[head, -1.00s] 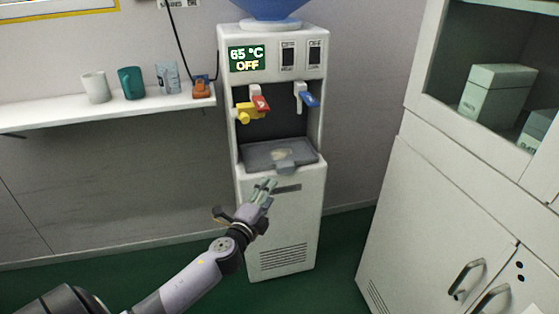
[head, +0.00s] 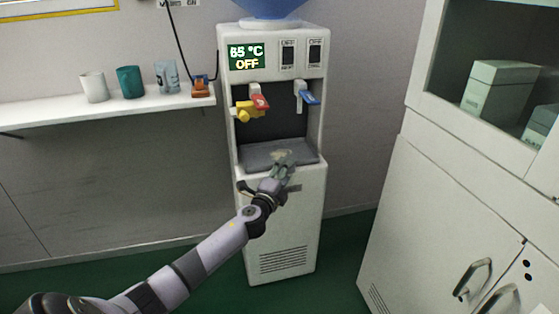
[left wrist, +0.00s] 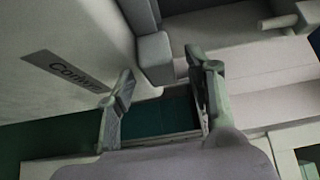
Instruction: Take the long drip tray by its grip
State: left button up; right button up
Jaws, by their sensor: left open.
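The long drip tray (head: 256,157) is a dark grey tray lying in the bay of the white water dispenser, with a small pale patch on top. My left gripper (head: 283,166) is at the tray's front edge, in front of its grip, and covers most of the grip in the head view. In the left wrist view my left gripper (left wrist: 160,85) has its two fingers apart. A grey block that looks like the grip (left wrist: 154,58) shows just beyond the gap between them. I cannot tell if a finger touches it. My right gripper is in neither view.
The white dispenser (head: 290,225) has a red tap and a blue tap (head: 309,98) above the tray. A shelf (head: 130,110) with cups is at the left. A white cabinet (head: 430,220) stands at the right. The green floor between is clear.

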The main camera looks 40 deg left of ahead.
pick_arm(q)
jog(key=shift+c, duration=0.5)
grip_shut()
